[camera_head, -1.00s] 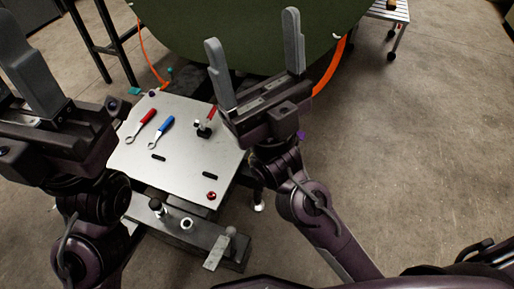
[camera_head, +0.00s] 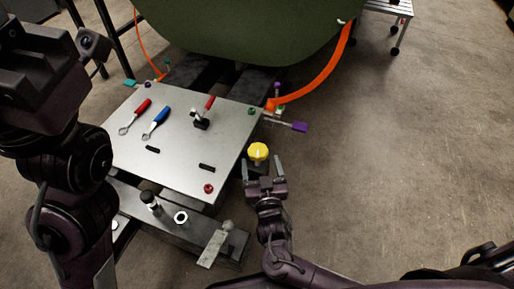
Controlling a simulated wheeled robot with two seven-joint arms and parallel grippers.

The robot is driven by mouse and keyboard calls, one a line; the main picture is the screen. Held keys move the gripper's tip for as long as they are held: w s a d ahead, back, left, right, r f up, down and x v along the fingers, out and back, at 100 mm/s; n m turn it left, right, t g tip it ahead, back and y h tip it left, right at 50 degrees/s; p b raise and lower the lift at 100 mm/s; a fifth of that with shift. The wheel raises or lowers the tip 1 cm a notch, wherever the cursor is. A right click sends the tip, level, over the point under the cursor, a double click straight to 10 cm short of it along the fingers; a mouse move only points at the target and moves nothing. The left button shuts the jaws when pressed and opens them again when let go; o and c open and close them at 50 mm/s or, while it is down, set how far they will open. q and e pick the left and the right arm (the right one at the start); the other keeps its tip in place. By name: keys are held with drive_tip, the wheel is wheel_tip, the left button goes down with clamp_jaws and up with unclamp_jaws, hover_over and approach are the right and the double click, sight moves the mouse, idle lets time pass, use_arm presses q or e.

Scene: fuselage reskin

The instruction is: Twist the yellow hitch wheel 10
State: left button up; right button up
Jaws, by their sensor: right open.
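The yellow hitch wheel (camera_head: 258,151) is a small round knob at the right side of the metal plate's cart, below the purple-tipped lever. My right gripper (camera_head: 262,166) is open, with its two fingers pointing up the picture just below the wheel. The wheel appears at or just beyond the fingertips; I cannot tell whether they touch it. My left arm is at the left edge, and its gripper fingers are out of the picture.
A silver plate (camera_head: 181,169) carries a red wrench (camera_head: 140,107), a blue wrench (camera_head: 158,120) and a red-handled clamp (camera_head: 205,111). A purple-tipped lever (camera_head: 299,126) sticks out right. An orange hose (camera_head: 324,80) hangs by the green fuselage (camera_head: 240,30). Floor at right is clear.

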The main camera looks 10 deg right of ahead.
sight(257, 144)
drive_tip(key=w+b, duration=0.3)
drive_tip(key=w, duration=0.3)
drive_tip(key=shift+w+d, duration=0.15)
drive_tip(key=shift+d, duration=0.05)
drive_tip(key=shift+w+r, duration=0.1)
drive_tip(key=shift+w, duration=0.4)
drive_tip(key=c, duration=1)
